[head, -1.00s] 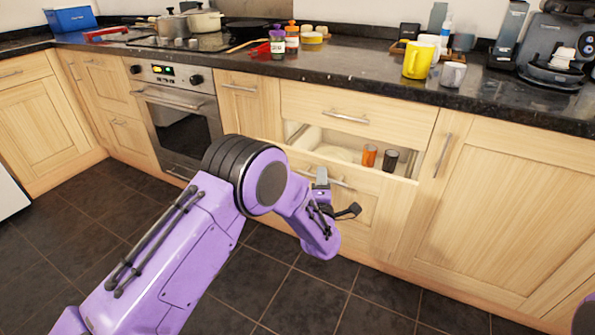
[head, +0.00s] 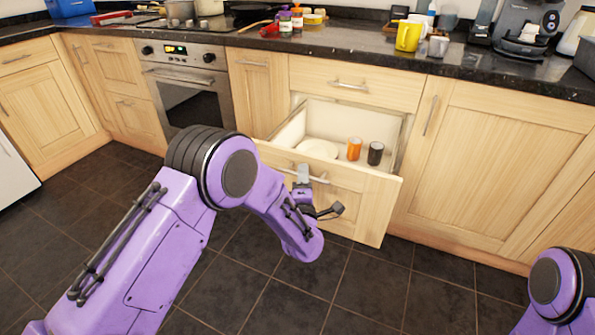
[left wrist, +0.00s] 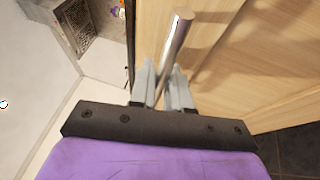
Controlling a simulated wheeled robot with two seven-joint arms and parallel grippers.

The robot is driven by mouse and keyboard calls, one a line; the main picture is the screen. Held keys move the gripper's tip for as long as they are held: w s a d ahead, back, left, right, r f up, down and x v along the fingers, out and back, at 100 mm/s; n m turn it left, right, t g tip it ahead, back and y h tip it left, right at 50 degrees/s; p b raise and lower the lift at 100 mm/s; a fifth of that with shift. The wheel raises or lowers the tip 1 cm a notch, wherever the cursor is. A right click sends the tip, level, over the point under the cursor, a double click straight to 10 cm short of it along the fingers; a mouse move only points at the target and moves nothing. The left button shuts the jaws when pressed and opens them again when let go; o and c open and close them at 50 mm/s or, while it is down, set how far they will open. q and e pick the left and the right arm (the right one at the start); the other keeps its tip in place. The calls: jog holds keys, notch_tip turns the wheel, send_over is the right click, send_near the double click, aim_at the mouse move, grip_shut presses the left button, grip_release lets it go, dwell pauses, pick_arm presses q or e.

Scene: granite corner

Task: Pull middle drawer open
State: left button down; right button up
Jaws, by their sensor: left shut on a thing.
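The middle drawer (head: 361,208) stands well open below a shut top drawer (head: 352,81). Inside it are an orange cup (head: 354,148), a dark cup (head: 375,153) and a pale plate (head: 320,148). My left gripper (head: 303,174) is at the drawer's front, shut on its metal bar handle (head: 320,180). In the left wrist view the handle (left wrist: 178,40) runs between the two grey fingers (left wrist: 162,85). Part of my right arm (head: 558,285) shows at the lower right, but its gripper is out of view.
The dark granite counter (head: 330,45) above holds a yellow mug (head: 409,36), a grey cup (head: 438,46), jars and a coffee machine (head: 525,30). An oven (head: 190,85) is at the left. The dark tiled floor in front of the drawer is clear.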

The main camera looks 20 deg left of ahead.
pick_arm(q)
jog(key=shift+s+d, duration=0.1)
jog(key=shift+s, duration=0.35)
jog(key=c, duration=1.4)
grip_release()
jog(key=shift+c, duration=0.2)
jog(key=v, duration=1)
jog(key=shift+s, duration=0.3)
jog(key=shift+d+f, duration=0.1)
